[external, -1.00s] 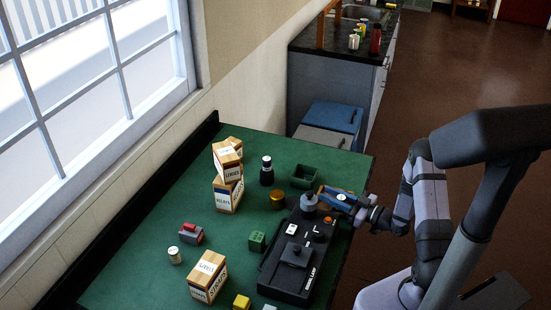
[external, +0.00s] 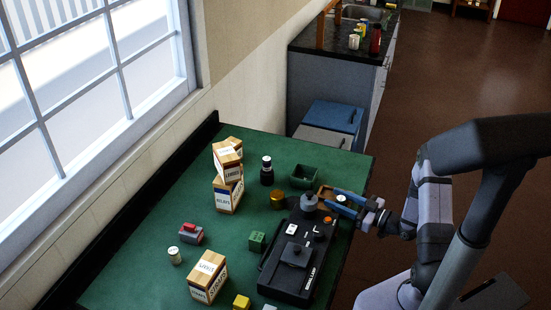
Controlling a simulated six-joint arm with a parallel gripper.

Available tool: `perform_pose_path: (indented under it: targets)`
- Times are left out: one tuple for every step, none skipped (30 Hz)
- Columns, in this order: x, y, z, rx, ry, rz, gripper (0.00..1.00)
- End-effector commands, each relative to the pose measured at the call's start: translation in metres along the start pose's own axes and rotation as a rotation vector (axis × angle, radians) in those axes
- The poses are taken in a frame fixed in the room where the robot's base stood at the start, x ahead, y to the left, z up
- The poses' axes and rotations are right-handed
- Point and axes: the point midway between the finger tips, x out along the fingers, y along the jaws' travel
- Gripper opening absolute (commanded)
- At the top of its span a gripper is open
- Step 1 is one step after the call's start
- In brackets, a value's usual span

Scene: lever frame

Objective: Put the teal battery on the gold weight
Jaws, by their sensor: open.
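The gold weight (external: 277,199) is a short gold cylinder standing on the green table, left of the grey knob. My gripper (external: 329,195) is at the table's right edge, its blue fingers open and pointing left. A small pale-topped object (external: 341,198) shows between the fingers; it may be the teal battery, but it is too small and hidden to tell. I cannot tell whether the fingers touch it. Nothing rests on the gold weight.
A black lever panel with a grey knob (external: 309,201) stands left of my gripper. A wooden tray (external: 325,191) is partly behind the fingers, and a dark green bin (external: 304,176) stands beyond. Stacked boxes (external: 228,175) and a dark bottle (external: 266,171) stand farther left.

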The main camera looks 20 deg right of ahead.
Motion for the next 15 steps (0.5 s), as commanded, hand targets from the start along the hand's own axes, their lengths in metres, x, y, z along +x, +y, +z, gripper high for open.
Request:
perform_pose_path:
  targets:
    - [-0.007,0.003,0.003,-0.001,0.000,0.006,0.43]
    - [-0.011,0.003,0.003,-0.001,0.001,0.006,0.43]
    - [-0.016,0.004,0.003,-0.002,0.001,0.006,0.43]
    - [-0.020,0.004,0.003,-0.001,0.001,0.005,0.43]
    - [-0.023,0.005,0.002,-0.001,0.001,0.005,0.43]
    - [-0.028,0.005,0.002,-0.001,0.001,0.005,0.43]
    - [-0.031,0.005,0.001,0.000,0.001,0.005,0.43]
    - [-0.033,0.005,0.001,0.000,0.001,0.004,0.43]
    - [-0.037,0.005,0.001,0.000,0.000,0.004,0.43]
    - [-0.039,0.005,0.001,0.000,0.000,0.003,0.43]
    - [-0.041,0.005,0.001,0.000,0.000,0.003,0.43]
    - [-0.043,0.004,0.000,0.000,0.000,0.002,0.43]
    - [-0.044,0.004,0.000,0.000,0.000,0.002,0.43]
    - [-0.045,0.004,0.000,0.000,0.000,0.002,0.43]
    - [-0.045,0.004,0.000,0.000,0.000,0.001,0.43]
